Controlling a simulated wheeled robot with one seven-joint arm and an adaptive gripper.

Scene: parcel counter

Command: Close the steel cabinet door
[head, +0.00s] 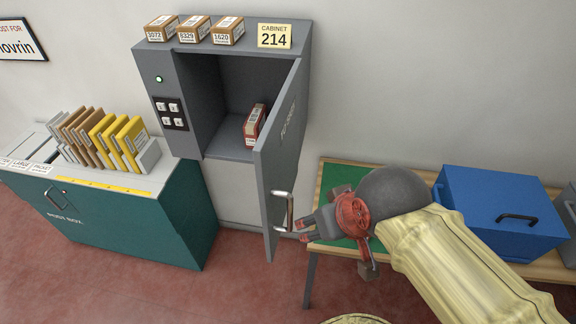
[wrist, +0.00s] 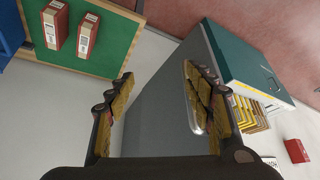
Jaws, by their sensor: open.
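The grey steel cabinet (head: 185,70) stands against the wall with its door (head: 283,140) swung wide open toward the front. The door's silver bar handle (head: 290,210) is near its lower free edge. My gripper (head: 303,231) is just right of the handle, low beside the door. In the wrist view my gripper (wrist: 160,78) is open, with the grey door (wrist: 160,115) showing between and beyond its fingers. The handle (wrist: 191,100) shows partly behind the right finger there; I cannot tell whether they touch. A red and white parcel (head: 254,123) stands inside the cabinet.
Several small cartons (head: 193,29) sit on top of the cabinet. A teal counter (head: 130,220) with upright envelopes stands left. On the right, a wooden table (head: 325,175) with a green mat holds a blue box (head: 495,210), close to my arm. Red floor is clear in front.

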